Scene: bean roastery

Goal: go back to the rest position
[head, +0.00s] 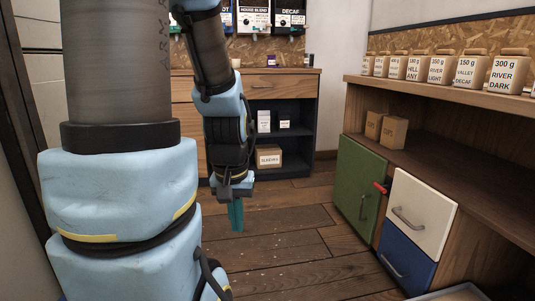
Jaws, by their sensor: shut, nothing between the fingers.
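My gripper (236,216) hangs from the end of my arm in the middle of the head view, pointing down over the wooden floor. Its teal fingers are together with nothing held between them. It is apart from the furniture around it. The large blue and grey arm links at the left are mine and hide part of the room behind them.
A counter with shelves (290,97) stands at the back. At the right is a bench with a green door (357,190), a white drawer (418,213) and a blue drawer (403,262). Labelled jars (508,73) line its upper shelf. The floor (290,240) between is clear.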

